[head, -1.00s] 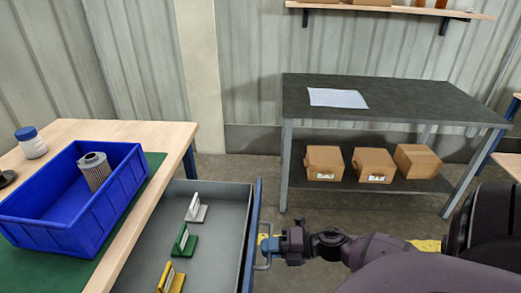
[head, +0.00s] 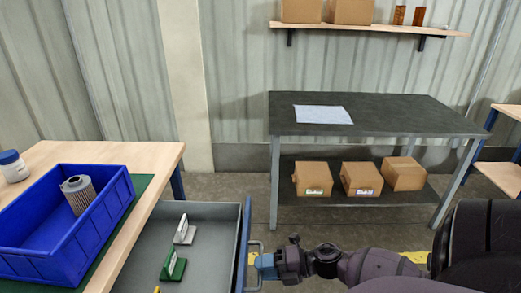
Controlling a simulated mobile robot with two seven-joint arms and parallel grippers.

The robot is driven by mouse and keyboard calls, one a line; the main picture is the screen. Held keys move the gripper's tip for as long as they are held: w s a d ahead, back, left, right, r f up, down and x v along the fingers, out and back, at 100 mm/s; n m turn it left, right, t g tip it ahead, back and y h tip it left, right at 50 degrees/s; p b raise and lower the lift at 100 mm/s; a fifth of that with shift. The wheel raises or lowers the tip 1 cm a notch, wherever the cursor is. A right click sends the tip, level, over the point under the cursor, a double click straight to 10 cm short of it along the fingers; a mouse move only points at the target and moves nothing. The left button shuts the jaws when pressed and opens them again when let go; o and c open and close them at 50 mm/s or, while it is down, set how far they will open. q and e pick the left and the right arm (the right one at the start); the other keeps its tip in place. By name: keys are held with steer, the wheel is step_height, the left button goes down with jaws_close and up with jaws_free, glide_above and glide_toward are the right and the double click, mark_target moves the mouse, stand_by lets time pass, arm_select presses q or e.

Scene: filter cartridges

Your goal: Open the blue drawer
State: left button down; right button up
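The blue drawer (head: 208,211) stands pulled out from under the wooden workbench, its grey inside showing. Its blue front panel (head: 245,232) faces right and carries a grey bar handle (head: 259,246). My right gripper (head: 262,265) is at this handle, with its fingers around the bar; the fingertips are small and partly hidden, but they look closed on it. My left gripper is not in view.
On the workbench (head: 110,152) are a blue bin (head: 40,270) with a filter cartridge (head: 77,194) and a white jar (head: 13,166). A dark table (head: 390,115) with boxes (head: 312,178) below stands behind. Open floor lies between drawer and table.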

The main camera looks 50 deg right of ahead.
arm_select(q)
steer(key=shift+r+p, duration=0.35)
steer(key=shift+p, duration=0.05)
arm_select(e)
steer(key=v, duration=0.9)
steer(key=shift+s+d, duration=0.2)
steer(key=shift+s, duration=0.05)
